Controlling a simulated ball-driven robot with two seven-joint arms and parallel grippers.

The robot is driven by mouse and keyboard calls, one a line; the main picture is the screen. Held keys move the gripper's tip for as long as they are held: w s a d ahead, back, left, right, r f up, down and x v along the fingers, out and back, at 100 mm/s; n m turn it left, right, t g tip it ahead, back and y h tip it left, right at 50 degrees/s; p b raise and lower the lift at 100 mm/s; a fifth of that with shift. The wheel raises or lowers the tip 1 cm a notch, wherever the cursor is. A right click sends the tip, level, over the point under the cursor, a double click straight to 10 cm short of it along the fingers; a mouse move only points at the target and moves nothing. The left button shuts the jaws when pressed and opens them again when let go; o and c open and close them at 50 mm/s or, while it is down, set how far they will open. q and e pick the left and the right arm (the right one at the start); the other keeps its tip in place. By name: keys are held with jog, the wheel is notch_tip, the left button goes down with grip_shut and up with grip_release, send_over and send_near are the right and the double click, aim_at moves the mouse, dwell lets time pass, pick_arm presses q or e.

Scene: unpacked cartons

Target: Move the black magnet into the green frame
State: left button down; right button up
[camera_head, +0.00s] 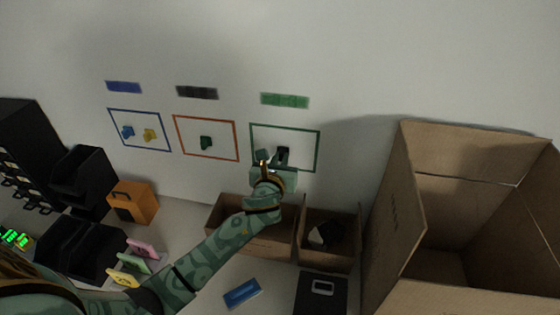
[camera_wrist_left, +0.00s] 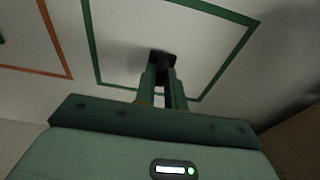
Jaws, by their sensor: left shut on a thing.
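The green frame (camera_head: 318,150) is a green outline on the white wall, the rightmost of three frames; its edges also show in the left wrist view (camera_wrist_left: 92,45). My left gripper (camera_head: 274,160) is raised to the wall at the lower middle of the green frame. In the left wrist view its fingers (camera_wrist_left: 163,78) are shut on the black magnet (camera_wrist_left: 162,57), which lies inside the green outline at or very near the wall. In the head view the magnet (camera_head: 283,153) shows as a small dark shape at the fingertips. My right gripper is not in view.
An orange frame (camera_head: 238,150) holds a dark green magnet (camera_head: 206,143); a blue frame (camera_head: 109,125) holds blue and yellow magnets. Cardboard boxes stand below and right, including a large open carton (camera_head: 395,210). Black bins and an orange box (camera_head: 146,205) stand left.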

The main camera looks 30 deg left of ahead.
pick_arm(q)
jog(key=shift+w+a, duration=0.1)
jog(key=shift+w, duration=0.15)
jog(key=c, duration=1.4)
grip_release()
jog(key=o, duration=0.6)
jog(key=shift+c, duration=0.2)
jog(key=shift+p+v, duration=0.7)
jog(key=shift+v, duration=0.5)
jog(key=shift+f+p+v, duration=0.2)
jog(key=shift+p+v, duration=0.1)
jog(key=shift+v, duration=0.6)
jog(key=shift+f+p+v, duration=0.2)
jog(key=shift+p+v, duration=0.1)
jog(key=shift+v, duration=0.65)
jog(key=shift+f+p+v, duration=0.25)
jog(key=shift+p+v, duration=0.05)
jog(key=shift+v, duration=0.6)
jog(key=shift+s+f, duration=0.1)
jog(key=shift+s, duration=0.1)
